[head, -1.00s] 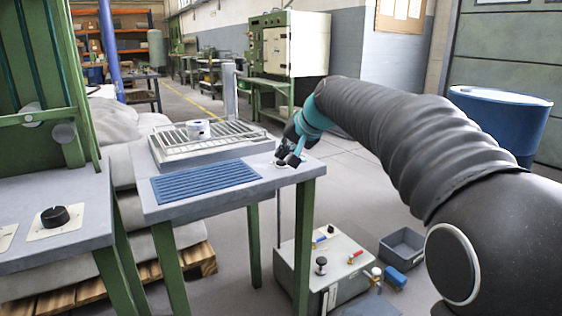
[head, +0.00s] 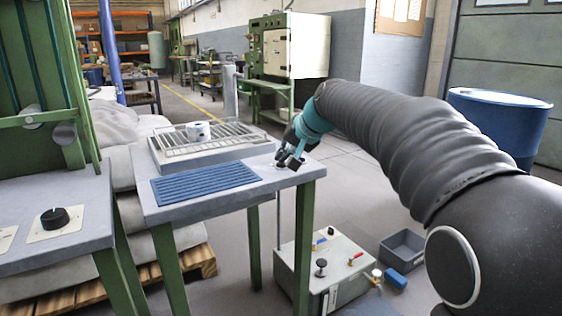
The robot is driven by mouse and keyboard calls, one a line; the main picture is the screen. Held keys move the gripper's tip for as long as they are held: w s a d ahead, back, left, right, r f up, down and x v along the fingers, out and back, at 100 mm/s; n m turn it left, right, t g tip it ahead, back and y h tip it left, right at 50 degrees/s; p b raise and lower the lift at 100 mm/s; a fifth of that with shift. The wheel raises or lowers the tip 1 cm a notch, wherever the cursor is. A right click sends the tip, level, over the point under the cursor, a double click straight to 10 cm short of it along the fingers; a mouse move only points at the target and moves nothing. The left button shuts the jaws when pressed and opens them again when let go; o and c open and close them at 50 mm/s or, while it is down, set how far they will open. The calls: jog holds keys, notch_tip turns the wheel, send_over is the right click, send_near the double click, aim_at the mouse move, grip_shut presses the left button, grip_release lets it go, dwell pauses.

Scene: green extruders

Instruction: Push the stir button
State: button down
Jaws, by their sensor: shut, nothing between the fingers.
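My gripper (head: 288,161) is shut and empty, low over the right end of the small table (head: 215,207), just right of the blue ribbed mat. A pale plate (head: 272,166) shows partly beneath the fingertips. The stir button itself cannot be made out; the gripper may hide it. I cannot tell whether the fingertips touch anything.
A blue ribbed mat (head: 205,183) and a metal rack (head: 170,151) with a white cup-like item (head: 198,131) share the table. A black knob (head: 54,217) sits on the left bench. A grey control box (head: 330,262) and blue drum (head: 500,122) stand right.

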aim_at(283, 164)
jog(key=shift+r, duration=0.2)
notch_tip(283, 164, up, 6)
jog(key=p, duration=0.5)
jog(key=shift+f, duration=0.1)
dwell(0.3)
jog(key=s+d+f+h, duration=0.2)
jog(key=s+d, duration=0.3)
jog(key=s, duration=0.4)
jog(key=s+d+f+h, duration=0.1)
jog(key=s+d+f, duration=0.2)
jog(key=s+d, duration=0.45)
jog(key=s+d+f+h, duration=0.1)
jog(key=s+d+f, duration=0.2)
jog(key=s+f, duration=0.3)
jog(key=s+d+f+n+g+h, duration=0.1)
jog(key=s+f, duration=0.5)
jog(key=s, duration=0.8)
jog(key=shift+d+f+h, duration=0.2)
jog(key=shift+d+h, duration=0.3)
jog(key=shift+d, duration=0.55)
jog(key=shift+s, duration=0.1)
